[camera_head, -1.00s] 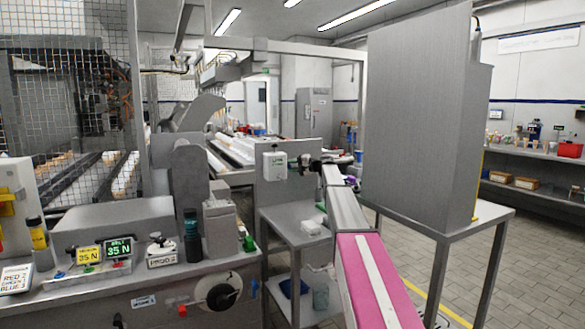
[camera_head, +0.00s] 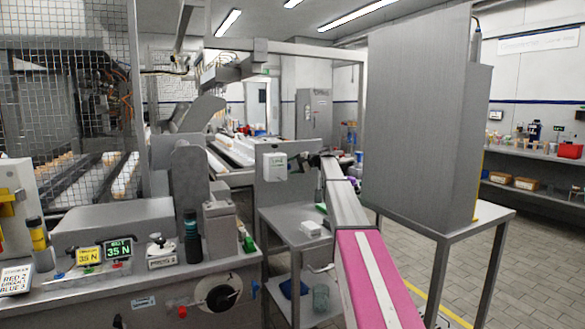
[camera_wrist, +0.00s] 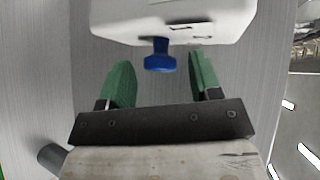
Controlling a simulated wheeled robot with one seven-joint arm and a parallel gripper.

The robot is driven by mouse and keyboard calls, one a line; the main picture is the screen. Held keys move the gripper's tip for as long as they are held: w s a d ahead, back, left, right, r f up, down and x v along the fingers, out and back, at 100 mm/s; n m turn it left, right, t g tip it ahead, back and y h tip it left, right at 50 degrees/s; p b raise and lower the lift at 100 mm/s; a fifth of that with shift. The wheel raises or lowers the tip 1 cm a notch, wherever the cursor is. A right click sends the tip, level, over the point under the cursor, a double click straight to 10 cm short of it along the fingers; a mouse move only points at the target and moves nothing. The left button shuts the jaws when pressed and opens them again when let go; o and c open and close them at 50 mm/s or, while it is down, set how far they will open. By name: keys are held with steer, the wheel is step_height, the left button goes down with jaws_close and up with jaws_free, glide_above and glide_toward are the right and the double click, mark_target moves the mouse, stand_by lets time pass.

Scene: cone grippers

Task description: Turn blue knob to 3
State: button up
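The blue knob (camera_wrist: 160,55) sticks out from the edge of a white box (camera_wrist: 175,18) in the wrist view. My gripper (camera_wrist: 162,63) is open, with one green finger on each side of the knob and a gap on both sides. The knob appears between the fingertips; how deep it sits between them is hard to tell. The knob's setting cannot be read. In the head view the white box (camera_head: 275,166) is on a grey panel, and the knob is too small to make out. A sign (camera_head: 15,279) at the left edge reads red 2 and blue 3.
The grey panel (camera_head: 290,190) stands behind a small metal table (camera_head: 290,218). A tall grey cabinet (camera_head: 418,120) stands to the right on a metal stand. A machine bench (camera_head: 130,295) with displays fills the lower left. Tiled floor is free at the right.

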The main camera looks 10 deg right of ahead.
steer(key=v, duration=1)
steer(key=shift+s+d, duration=0.15)
steer(key=shift+d, duration=0.2)
steer(key=shift+r, duration=0.1)
